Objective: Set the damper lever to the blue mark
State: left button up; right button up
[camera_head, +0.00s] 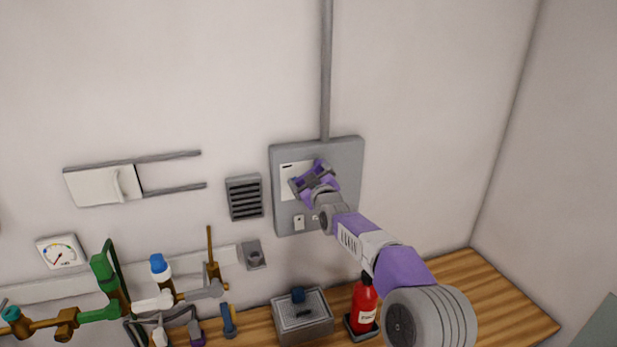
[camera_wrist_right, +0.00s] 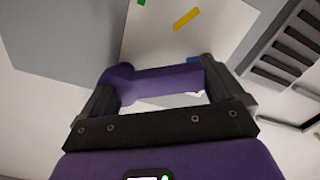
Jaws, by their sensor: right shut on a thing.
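The damper lever is a purple bar (camera_wrist_right: 160,84) in the right wrist view, lying across between the two dark fingers of my right gripper (camera_head: 308,178), which is shut on it. Behind it is a white plate (camera_head: 289,191) on a grey wall panel (camera_head: 349,154). In the right wrist view the plate carries a green mark (camera_wrist_right: 141,3), a yellow mark (camera_wrist_right: 186,18) and a blue mark (camera_wrist_right: 193,60). The blue mark shows just above the lever, near the right-hand finger. The lever's pivot cannot be made out. My left gripper is not in view.
A dark vent grille (camera_head: 244,198) is left of the panel. Below are a red extinguisher-like bottle (camera_head: 362,306), a grey box (camera_head: 302,320) and a wooden counter (camera_head: 480,296). Pipes and valves (camera_head: 110,285) fill the lower left.

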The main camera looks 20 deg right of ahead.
jog(key=o, duration=1.1)
jog(key=shift+s, duration=0.15)
jog(key=s+b, duration=0.2)
jog(key=s, duration=0.5)
jog(key=shift+s+d, duration=0.1)
jog(key=shift+s, duration=0.1)
jog(key=shift+r, duration=0.15)
